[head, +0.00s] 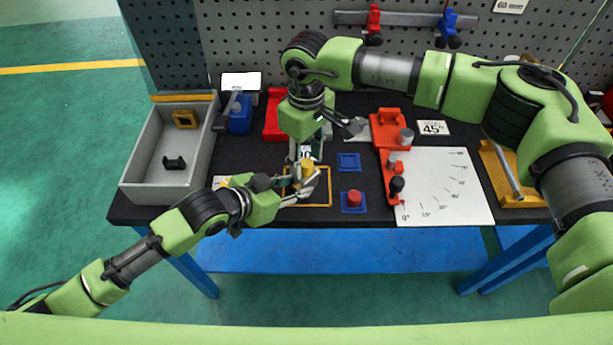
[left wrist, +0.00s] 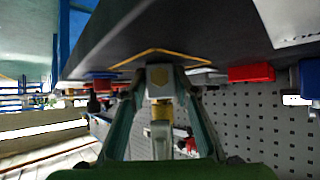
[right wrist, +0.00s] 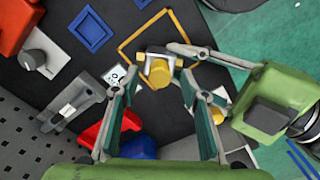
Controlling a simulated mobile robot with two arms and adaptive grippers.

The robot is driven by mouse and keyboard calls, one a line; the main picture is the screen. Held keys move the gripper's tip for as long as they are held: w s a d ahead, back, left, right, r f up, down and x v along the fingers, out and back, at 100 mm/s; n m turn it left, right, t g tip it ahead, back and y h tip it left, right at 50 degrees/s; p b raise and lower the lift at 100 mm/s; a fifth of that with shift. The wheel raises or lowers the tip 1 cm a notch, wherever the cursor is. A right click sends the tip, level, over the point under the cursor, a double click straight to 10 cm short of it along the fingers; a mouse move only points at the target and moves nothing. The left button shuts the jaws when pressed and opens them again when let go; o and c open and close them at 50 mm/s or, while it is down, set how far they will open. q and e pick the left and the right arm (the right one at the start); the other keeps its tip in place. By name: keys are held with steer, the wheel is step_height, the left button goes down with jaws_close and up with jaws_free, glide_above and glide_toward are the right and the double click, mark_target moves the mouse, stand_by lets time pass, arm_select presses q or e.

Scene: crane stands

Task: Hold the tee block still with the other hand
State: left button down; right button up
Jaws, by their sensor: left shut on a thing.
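The tee block, grey with yellow parts, stands inside a yellow outlined square (head: 328,203) on the dark table. Its yellow part (head: 307,167) shows between my grippers in the head view. My left gripper (head: 301,187) reaches in from the left, low over the table, and is shut on the block. In the left wrist view the block (left wrist: 160,88) sits between its two fingers. My right gripper (head: 307,153) points down from above and behind. In the right wrist view its fingers (right wrist: 160,88) are apart, with the block (right wrist: 157,70) just beyond the tips. I see no contact there.
A grey bin (head: 137,182) with a yellow and a black part stands at the left. A red cylinder (head: 354,198) on a blue square lies to the right. Red fixtures (head: 388,130) and a white angle board (head: 443,190) are farther right. A pegboard (head: 240,45) closes the back.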

steer(key=shift+f, duration=0.1)
steer(key=shift+c, duration=0.9)
